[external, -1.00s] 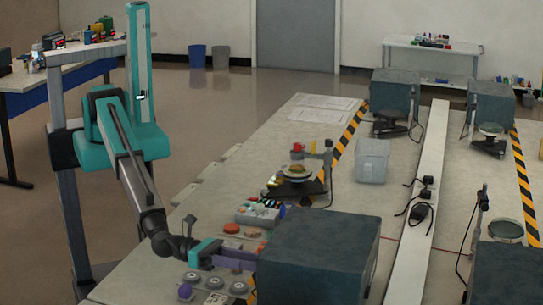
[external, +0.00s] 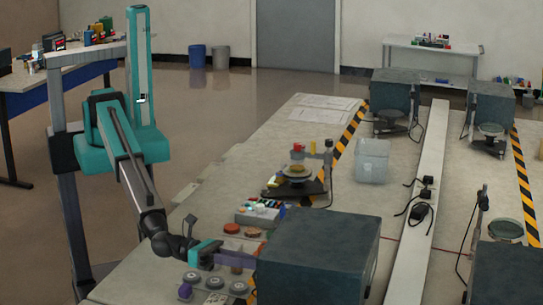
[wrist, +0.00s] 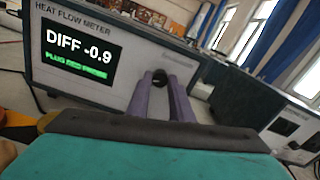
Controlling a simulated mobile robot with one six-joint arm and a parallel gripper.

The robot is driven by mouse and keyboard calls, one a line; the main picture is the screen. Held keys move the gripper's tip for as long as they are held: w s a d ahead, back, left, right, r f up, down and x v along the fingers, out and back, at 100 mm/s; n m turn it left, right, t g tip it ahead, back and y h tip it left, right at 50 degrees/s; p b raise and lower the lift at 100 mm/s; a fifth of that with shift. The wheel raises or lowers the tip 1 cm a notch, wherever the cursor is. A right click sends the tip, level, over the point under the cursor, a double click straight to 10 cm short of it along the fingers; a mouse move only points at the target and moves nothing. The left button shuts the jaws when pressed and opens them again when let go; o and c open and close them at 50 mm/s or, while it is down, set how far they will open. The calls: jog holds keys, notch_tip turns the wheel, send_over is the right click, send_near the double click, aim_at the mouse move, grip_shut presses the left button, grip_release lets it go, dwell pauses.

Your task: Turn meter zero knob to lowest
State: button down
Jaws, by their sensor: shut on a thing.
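The heat flow meter (wrist: 120,32) fills the left of the wrist view, tilted; its display (wrist: 78,52) reads "DIFF -0.9" above a green line of smaller text. A small black zero knob (wrist: 159,77) is on its front panel, right of the display. My gripper (wrist: 159,88) has two purple fingers, one on each side of the knob, shut on it. In the external view my gripper (external: 243,262) reaches the left side of the dark meter box (external: 330,255), whose front and knob are hidden there.
A second dark meter (wrist: 265,105) stands right in the wrist view. In the external view, round grey weights (external: 212,281), red discs (external: 232,229) and a tray of small parts (external: 258,214) lie close to my gripper.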

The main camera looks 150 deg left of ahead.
jog(key=shift+f+n+b, duration=0.25)
jog(key=shift+n+b, duration=0.15)
jog(key=shift+b, duration=0.35)
jog(key=n+b, duration=0.4)
jog(key=b, duration=0.4)
jog(key=shift+b, duration=0.3)
jog(key=shift+r+n+b, duration=0.2)
jog(key=shift+n+b, duration=0.3)
jog(key=shift+b, duration=0.2)
jog(key=c, duration=1.6)
grip_release()
jog(key=shift+o, duration=0.2)
jog(key=shift+s, duration=0.1)
jog(key=b+v, duration=0.2)
jog(key=v, duration=1.1)
jog(key=shift+s+d, duration=0.25)
jog(key=shift+d, duration=0.05)
